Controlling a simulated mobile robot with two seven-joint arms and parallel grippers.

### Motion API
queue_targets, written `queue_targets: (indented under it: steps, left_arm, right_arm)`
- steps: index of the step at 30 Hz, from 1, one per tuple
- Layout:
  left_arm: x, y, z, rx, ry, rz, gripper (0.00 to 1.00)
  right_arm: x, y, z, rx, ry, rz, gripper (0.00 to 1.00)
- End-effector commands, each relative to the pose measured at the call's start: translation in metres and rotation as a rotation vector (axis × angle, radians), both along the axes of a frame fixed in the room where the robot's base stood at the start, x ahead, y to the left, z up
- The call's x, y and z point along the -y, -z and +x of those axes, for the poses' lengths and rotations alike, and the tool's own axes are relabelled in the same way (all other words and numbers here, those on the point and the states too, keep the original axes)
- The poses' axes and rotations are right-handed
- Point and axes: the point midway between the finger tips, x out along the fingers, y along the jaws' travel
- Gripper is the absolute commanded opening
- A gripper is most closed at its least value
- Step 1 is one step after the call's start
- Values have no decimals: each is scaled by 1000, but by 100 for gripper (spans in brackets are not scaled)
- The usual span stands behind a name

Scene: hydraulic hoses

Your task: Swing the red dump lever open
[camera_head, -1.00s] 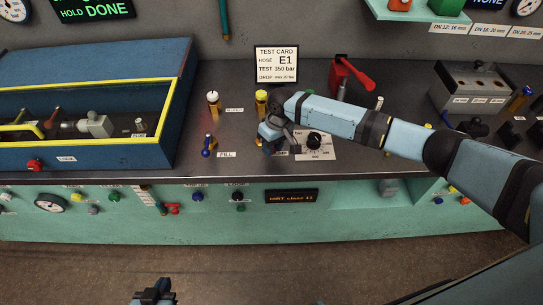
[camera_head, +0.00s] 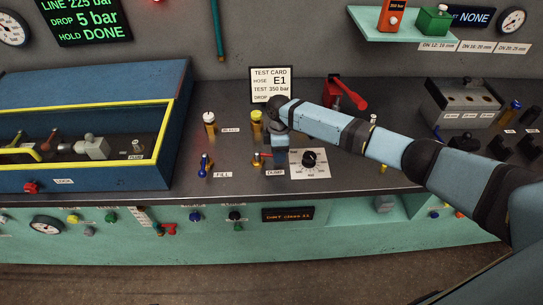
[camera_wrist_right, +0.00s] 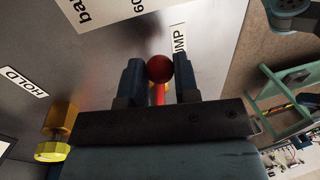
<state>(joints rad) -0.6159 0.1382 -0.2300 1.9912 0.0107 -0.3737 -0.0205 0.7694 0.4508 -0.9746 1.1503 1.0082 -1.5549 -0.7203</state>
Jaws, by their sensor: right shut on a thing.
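The red dump lever (camera_head: 258,159) stands on the dark bench top beside the DUMP label (camera_head: 275,172). In the right wrist view, its red ball knob (camera_wrist_right: 159,69) sits between the two fingertips, with a red shaft below. My right gripper (camera_head: 280,155) is shut on the lever, and its fingers (camera_wrist_right: 159,80) lie on either side of the knob. In the head view the gripper and wrist hide part of the lever. My left gripper is not in view.
The blue FILL lever (camera_head: 205,165) and the yellow-topped HOLD valve (camera_head: 256,126) stand close by. The test card (camera_head: 272,84) and a large red lever (camera_head: 347,94) are behind. A blue bin (camera_head: 150,95) is at left.

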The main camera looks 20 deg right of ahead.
Motion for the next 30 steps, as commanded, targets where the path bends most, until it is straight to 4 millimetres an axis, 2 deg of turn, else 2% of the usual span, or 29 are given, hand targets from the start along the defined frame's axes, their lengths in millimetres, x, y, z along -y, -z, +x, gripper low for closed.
queue_targets:
  steps: [12,29,30]
  left_arm:
    - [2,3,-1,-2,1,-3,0]
    - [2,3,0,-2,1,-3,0]
    - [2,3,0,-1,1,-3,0]
  right_arm:
    - [13,-1,8,3,-173,3,0]
    - [15,-1,9,5,-197,2,0]
    - [15,-1,9,5,-197,2,38]
